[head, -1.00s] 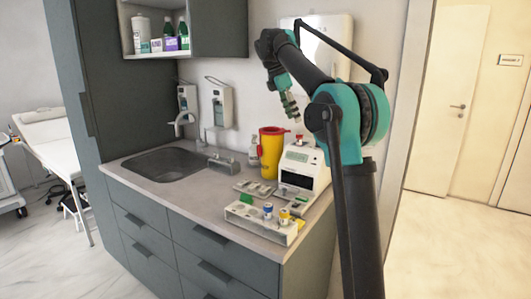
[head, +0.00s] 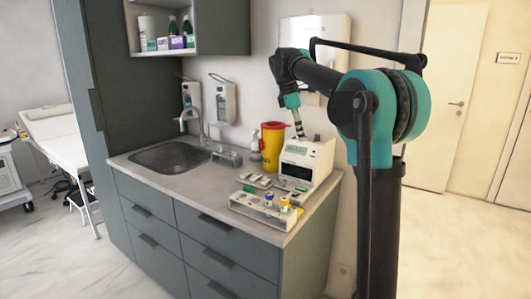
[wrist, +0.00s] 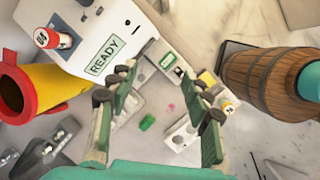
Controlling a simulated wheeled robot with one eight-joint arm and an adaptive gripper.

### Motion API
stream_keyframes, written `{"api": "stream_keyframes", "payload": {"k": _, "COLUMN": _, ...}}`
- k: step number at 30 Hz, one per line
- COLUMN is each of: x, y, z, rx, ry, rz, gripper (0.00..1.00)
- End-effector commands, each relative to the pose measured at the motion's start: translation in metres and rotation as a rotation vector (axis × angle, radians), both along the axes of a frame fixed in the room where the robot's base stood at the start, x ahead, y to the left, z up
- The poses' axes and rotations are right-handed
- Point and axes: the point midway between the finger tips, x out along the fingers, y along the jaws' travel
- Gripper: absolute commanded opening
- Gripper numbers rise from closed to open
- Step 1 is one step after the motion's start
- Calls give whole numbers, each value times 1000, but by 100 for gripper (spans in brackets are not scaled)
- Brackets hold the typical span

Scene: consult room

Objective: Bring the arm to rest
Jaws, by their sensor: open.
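My gripper (head: 299,131) hangs from my bent arm above the back of the counter, by the top of the white analyser (head: 306,163). In the wrist view my gripper (wrist: 160,97) has its two green, dark-tipped fingers spread apart with nothing held between them. The analyser (wrist: 90,25) there shows a READY screen, and a red and white vial (wrist: 52,38) sits on it, outside the fingers. Past the fingers lie the counter and a small green piece (wrist: 147,122).
A yellow bin (head: 272,147) with a red rim stands left of the analyser. A pale rack (head: 262,212) with several small vials sits at the counter's front. The sink (head: 170,158) is further left. A wall cabinet (head: 220,30) hangs above. Open floor lies to the right.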

Motion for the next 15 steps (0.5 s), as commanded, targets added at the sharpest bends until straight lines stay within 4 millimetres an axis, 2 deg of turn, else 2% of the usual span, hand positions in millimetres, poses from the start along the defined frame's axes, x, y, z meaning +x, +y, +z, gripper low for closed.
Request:
{"api": "stream_keyframes", "payload": {"k": 5, "x": -28, "y": -16, "z": -47, "rx": 77, "ry": -75, "rz": -187, "gripper": 49}}
{"api": "stream_keyframes", "payload": {"k": 8, "x": -57, "y": -28, "z": -89, "rx": 143, "ry": -133, "rz": -345, "gripper": 49}}
{"api": "stream_keyframes", "payload": {"k": 11, "x": -94, "y": -40, "z": -136, "rx": 219, "ry": -193, "rz": -523, "gripper": 49}}
{"api": "stream_keyframes", "payload": {"k": 15, "x": -154, "y": -53, "z": -202, "rx": 329, "ry": -269, "rz": -777, "gripper": 49}}
